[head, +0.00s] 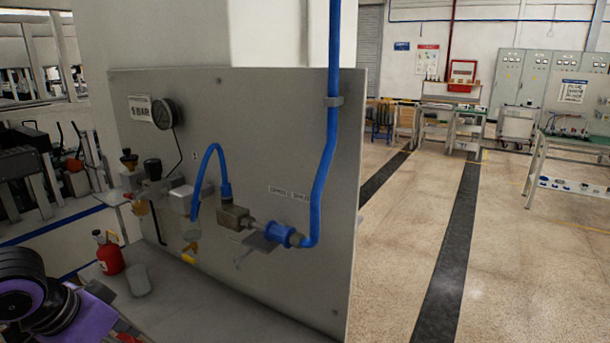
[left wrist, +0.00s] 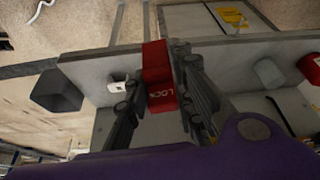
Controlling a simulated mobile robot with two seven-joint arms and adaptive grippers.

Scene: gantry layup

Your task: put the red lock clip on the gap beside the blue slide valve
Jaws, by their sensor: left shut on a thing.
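The red lock clip (left wrist: 160,97), lettered LOCK, is between the fingers of my left gripper (left wrist: 160,72) in the left wrist view. The gripper is shut on it and holds it above a grey bench surface. In the head view my left arm shows at the lower left; its fingertips and the clip are not visible there. The blue slide valve (head: 277,233) is on the grey panel in the head view, between a metal block (head: 234,217) and a blue hose (head: 327,150). The gap beside it is too small to make out. My right gripper is not in view.
The upright panel (head: 335,270) carries a gauge (head: 168,113), fittings and a looped blue hose (head: 212,150). A red bottle (head: 110,258) and a grey cup (head: 138,280) stand on the bench below. A dark box (left wrist: 55,90) shows in the left wrist view. Open floor lies right of the panel.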

